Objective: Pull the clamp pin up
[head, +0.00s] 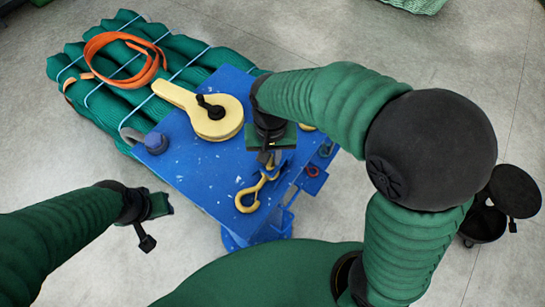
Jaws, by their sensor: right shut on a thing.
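A cream-yellow lever clamp (228,122) lies on the blue table (190,172). A black knob with a short handle (212,106), which looks like the clamp pin, sits on its round end. My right gripper (267,160) is right of the clamp, over the table, apart from the knob. It is shut at the upper end of a yellow hook (249,192); the exact grip is partly hidden. My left gripper (152,224) is off the table's left edge, touching nothing that I can see; its jaw gap is not clear.
Green net rolls (125,62) tied with pale cords lie behind the table, with an orange strap (100,44) on top. A blue-grey fitting (155,142) stands at the table's left corner. A red shackle (312,171) is at its right. A black lidded pot (484,222) stands right.

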